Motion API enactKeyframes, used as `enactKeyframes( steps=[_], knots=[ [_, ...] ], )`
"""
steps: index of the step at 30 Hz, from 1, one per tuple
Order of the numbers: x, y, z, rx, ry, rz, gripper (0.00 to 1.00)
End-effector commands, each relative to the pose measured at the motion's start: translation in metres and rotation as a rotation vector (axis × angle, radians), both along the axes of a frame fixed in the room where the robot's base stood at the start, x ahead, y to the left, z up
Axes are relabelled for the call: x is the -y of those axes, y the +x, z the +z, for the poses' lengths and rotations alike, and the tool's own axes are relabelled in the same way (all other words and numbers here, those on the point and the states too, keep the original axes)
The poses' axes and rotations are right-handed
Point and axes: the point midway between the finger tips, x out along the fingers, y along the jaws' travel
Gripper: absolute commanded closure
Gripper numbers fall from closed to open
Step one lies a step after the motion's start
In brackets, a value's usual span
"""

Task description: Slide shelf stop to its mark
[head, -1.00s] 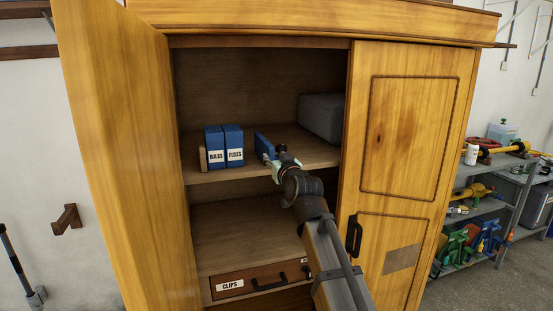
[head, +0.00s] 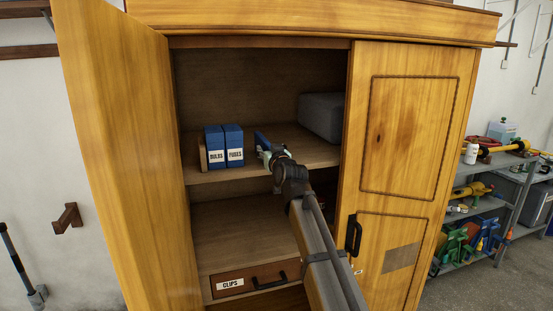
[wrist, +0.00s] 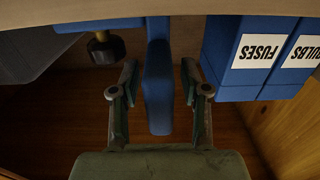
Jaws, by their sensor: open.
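The blue shelf stop (head: 262,140) stands upright on the upper shelf (head: 300,142) of the open cabinet, to the right of the blue FUSES box (head: 234,146) with a gap between them. In the wrist view, which is upside down, the blue upright of the stop (wrist: 157,88) lies between the two fingers of my gripper (wrist: 158,92). The fingers are open, one on each side, with visible gaps to the blue piece. In the head view my gripper (head: 266,156) hides the stop's lower part. I cannot make out the mark.
The blue BULBS box (head: 214,147) stands left of FUSES. A grey case (head: 322,117) is at the shelf's right. A dark knob with a brass collar (wrist: 105,47) shows beside the stop. The cabinet's left door (head: 115,150) stands open; the right door (head: 410,140) is shut.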

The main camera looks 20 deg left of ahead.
Motion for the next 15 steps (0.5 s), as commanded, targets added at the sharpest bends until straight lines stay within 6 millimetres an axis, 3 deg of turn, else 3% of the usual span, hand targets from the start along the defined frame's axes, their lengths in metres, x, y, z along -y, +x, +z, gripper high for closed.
enactKeyframes(
  steps=[3, 7, 15],
  knots=[
    [0.0001, -0.0002, -0.0001, 0.000, 0.000, 0.000, 0.54],
    [0.0001, -0.0003, -0.0001, 0.000, 0.000, 0.000, 1.00],
    [0.0006, 0.0005, -0.0004, 0.000, 0.000, 0.000, 1.00]
  ],
)
